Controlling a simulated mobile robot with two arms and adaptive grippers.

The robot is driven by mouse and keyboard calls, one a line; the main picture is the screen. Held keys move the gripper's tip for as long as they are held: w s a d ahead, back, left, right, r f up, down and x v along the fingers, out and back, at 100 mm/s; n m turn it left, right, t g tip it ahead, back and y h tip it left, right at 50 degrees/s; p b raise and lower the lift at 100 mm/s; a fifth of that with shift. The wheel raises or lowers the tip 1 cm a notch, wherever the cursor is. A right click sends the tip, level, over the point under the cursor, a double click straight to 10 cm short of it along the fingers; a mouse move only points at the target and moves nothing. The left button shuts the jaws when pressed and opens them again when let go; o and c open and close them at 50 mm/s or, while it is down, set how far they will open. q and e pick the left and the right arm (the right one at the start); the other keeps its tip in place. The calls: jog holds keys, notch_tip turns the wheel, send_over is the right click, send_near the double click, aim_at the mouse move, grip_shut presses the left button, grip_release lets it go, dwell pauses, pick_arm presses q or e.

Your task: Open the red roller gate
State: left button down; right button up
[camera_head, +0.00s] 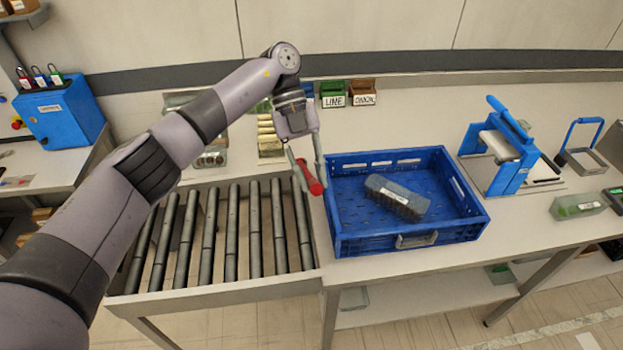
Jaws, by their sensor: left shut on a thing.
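The red roller gate (311,178) shows as a short red bar at the right end of the roller conveyor, beside the blue crate's left wall. My left gripper (306,176) reaches down over the conveyor's right end and is shut on the red gate. Its fingers cover part of the gate, so I cannot tell how far the gate is turned. My right gripper is not in view.
The blue crate (372,246) stands right of the dark rollers (232,235) and holds a clear container (397,197). Small labelled bins (333,95) stand behind. A blue press (502,150) is to the right. The rollers are clear.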

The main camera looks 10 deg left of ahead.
pick_arm(q)
jog(key=c, duration=1.4)
grip_release()
jog(key=shift+c, duration=0.2)
jog(key=v, duration=0.7)
jog(key=shift+r, duration=0.2)
jog(key=shift+w+f, duration=0.1)
jog(key=shift+w, duration=0.05)
